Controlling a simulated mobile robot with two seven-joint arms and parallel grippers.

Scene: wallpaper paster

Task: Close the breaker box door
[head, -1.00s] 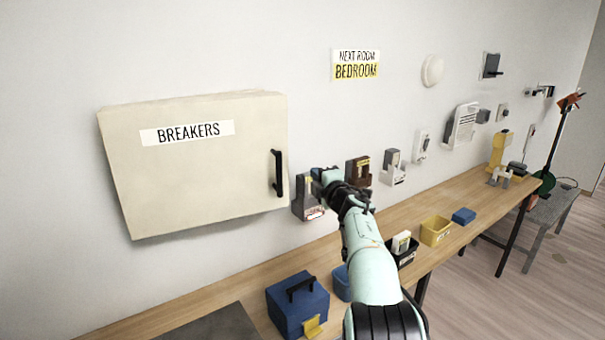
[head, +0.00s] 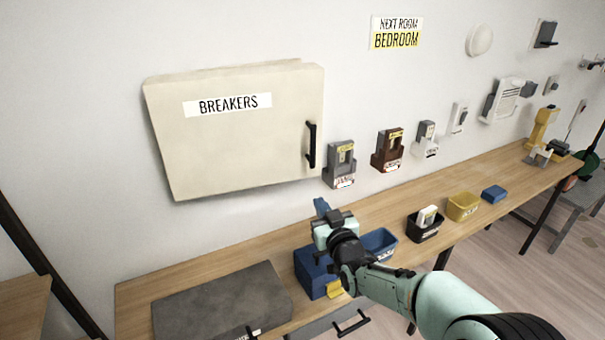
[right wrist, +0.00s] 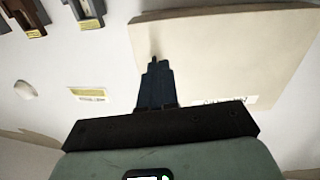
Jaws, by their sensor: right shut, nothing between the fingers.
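The cream breaker box (head: 230,140) hangs on the wall at the left of the head view, with a "BREAKERS" label and a black bar handle (head: 311,145) on its door's right side. The door lies flat against the box or nearly so; a small gap cannot be ruled out. My right gripper (head: 320,207) is shut and empty, below the handle and apart from the door, above the bench. In the right wrist view its fingers (right wrist: 155,70) point up, with the box (right wrist: 225,55) behind them, upside down. My left gripper is out of view.
The wooden bench (head: 375,203) runs along the wall below the box. A grey slab (head: 220,300), a blue box (head: 310,275) and small bins stand on it. Wall holders, such as a grey one (head: 340,165), hang right of the door.

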